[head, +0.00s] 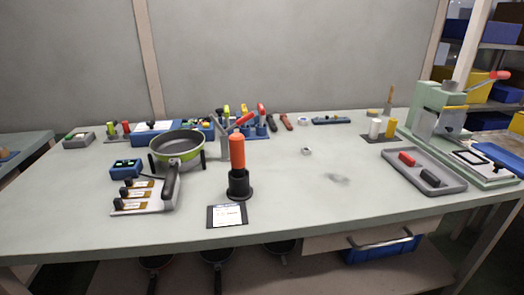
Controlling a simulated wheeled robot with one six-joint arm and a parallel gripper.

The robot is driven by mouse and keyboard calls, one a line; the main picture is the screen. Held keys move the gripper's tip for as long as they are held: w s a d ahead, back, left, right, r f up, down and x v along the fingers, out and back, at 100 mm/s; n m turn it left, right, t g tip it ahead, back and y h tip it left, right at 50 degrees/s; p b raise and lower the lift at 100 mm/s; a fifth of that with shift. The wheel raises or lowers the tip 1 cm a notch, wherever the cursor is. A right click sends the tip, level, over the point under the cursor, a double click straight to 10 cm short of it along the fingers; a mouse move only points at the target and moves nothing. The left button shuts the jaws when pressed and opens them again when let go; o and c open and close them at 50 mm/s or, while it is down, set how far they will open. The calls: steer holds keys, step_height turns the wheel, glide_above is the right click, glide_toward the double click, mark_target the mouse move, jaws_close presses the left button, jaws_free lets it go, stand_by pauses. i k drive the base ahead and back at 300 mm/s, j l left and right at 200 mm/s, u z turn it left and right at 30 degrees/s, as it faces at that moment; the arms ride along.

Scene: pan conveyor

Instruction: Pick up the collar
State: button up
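A small grey metal piece (306,151) lies alone on the middle of the pale table. It looks like a short ring and is most likely the collar, but it is too small to be sure. Nothing touches it. Another small light piece (302,121) sits farther back near the wall, and I cannot tell what it is. My gripper is not in view in the head view.
The worktable (290,215) is clear around the small ring, apart from a dark smudge. To its left stand an orange handle (237,155) upright in a black holder and a green-rimmed pan (178,144). A grey tray (424,170) and a pale green press (440,118) stand right.

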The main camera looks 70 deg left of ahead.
mark_target(306, 151)
steer(key=u, duration=2)
